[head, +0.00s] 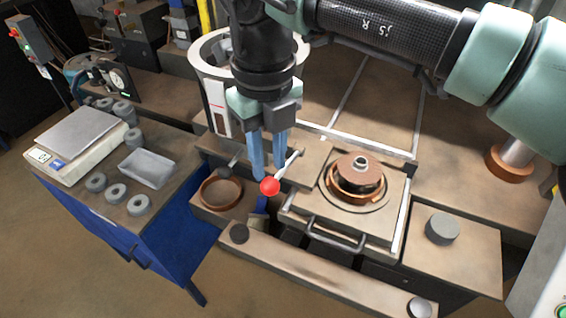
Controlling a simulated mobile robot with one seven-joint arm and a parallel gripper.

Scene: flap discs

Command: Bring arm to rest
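My gripper (268,155) points straight down near the middle of the head view. Its two blue fingers stand a little apart with nothing visible between them. The fingertips are behind a lever with a red ball knob (270,186), seen from here. I cannot tell whether they touch the lever. My arm reaches in from the upper right.
A fixture with a brown disc (358,173) is right of the gripper, with a handle (335,236) in front. A copper-coloured ring (221,191) lies left. A scale (82,143), a clear tray (147,168) and several grey rings stand on the blue cart (172,240).

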